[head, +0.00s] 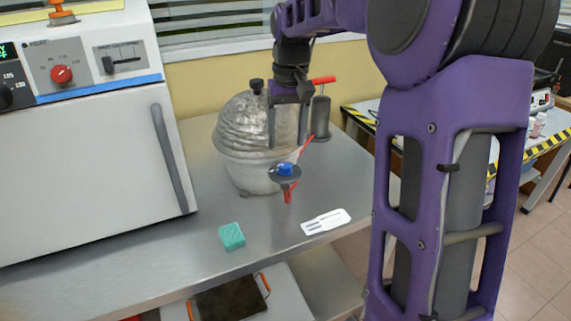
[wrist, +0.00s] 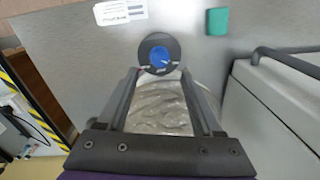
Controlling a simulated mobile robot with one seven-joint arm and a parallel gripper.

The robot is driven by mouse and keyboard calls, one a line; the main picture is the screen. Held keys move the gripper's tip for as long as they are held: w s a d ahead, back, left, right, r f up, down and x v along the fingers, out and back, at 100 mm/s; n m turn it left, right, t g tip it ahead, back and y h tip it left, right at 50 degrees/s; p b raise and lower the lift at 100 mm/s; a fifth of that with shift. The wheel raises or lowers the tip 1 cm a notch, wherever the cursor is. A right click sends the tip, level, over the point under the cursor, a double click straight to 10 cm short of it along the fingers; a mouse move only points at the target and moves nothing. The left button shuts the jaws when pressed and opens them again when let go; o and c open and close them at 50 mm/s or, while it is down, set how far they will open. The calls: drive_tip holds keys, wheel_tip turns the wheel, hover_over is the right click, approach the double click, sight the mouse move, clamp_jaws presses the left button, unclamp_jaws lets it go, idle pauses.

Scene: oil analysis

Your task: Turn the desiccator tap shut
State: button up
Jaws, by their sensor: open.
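The desiccator (head: 235,135) is a silvery, wrinkled-looking domed vessel with a dark knob on top, standing on the metal bench. Its tap appears to be the blue knob (head: 285,169) on a dark round disc at the vessel's front right, with red parts beside and below it. My gripper (head: 287,143) points down in front of the dome, open and empty, its fingertips above the blue knob. In the wrist view the blue knob (wrist: 160,58) lies just beyond the two fingertips, roughly centred between them. The knob's exact turn position is too small to tell.
A white oven-like cabinet (head: 90,170) with a long handle stands at the left. A grey cylinder (head: 321,118) with a red handle stands behind my gripper. A green sponge (head: 231,236) and a white card (head: 326,221) lie on the bench (head: 180,255) in front.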

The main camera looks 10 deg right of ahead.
sight(285, 165)
wheel_tip(285, 165, down, 7)
drive_tip(key=shift+a+r+b, duration=0.1)
drive_tip(key=shift+r+b, duration=0.05)
drive_tip(key=shift+b, duration=0.4)
clamp_jaws()
